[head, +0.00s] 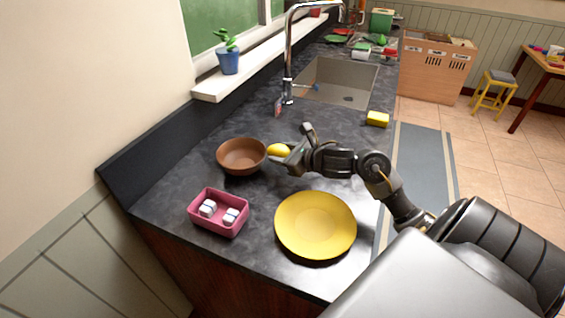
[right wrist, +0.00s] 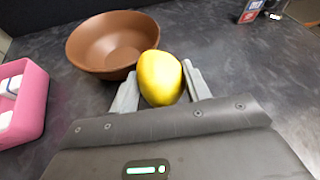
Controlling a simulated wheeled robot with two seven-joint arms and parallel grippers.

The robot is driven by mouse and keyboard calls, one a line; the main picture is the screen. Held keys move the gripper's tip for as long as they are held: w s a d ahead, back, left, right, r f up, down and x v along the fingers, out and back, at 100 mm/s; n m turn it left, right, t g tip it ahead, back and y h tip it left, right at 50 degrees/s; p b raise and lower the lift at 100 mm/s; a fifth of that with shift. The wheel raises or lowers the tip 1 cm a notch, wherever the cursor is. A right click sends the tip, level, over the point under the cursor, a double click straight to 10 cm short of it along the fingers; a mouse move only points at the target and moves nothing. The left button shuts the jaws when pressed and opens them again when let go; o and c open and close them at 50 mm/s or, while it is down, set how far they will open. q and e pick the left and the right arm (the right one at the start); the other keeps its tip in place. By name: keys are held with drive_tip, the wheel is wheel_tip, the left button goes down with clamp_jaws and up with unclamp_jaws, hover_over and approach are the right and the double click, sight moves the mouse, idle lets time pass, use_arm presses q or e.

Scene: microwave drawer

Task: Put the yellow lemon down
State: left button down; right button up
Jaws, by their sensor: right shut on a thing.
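The yellow lemon (head: 278,150) is between the fingers of my right gripper (head: 283,155), close to the right side of the brown bowl (head: 241,157). In the right wrist view the lemon (right wrist: 160,77) sits between both fingertips (right wrist: 160,88), and my right gripper is shut on it. The bowl (right wrist: 112,45) is empty and lies just beyond and to the left of the lemon there. I cannot tell whether the lemon touches the counter or the bowl's rim. My left gripper is not in view.
A yellow plate (head: 315,224) lies at the counter's front right. A pink box (head: 218,228) with white items stands at the front left. A yellow sponge (head: 377,119) lies near the right edge. The sink (head: 338,82) and faucet (head: 289,55) are farther back. Dark counter (head: 260,190) is bare between bowl and plate.

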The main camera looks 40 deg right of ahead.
sight(283, 169)
drive_tip(key=shift+w+d+f, duration=0.15)
drive_tip(key=shift+w+f, duration=0.05)
drive_tip(key=shift+f, duration=0.15)
wheel_tip(283, 169, down, 3)
drive_tip(key=shift+r+p, duration=0.15)
drive_tip(key=shift+p, duration=0.25)
drive_tip(key=shift+f, duration=0.2)
drive_tip(key=shift+f+b, duration=0.1)
drive_tip(key=shift+b, duration=0.2)
drive_tip(key=o, duration=1.1)
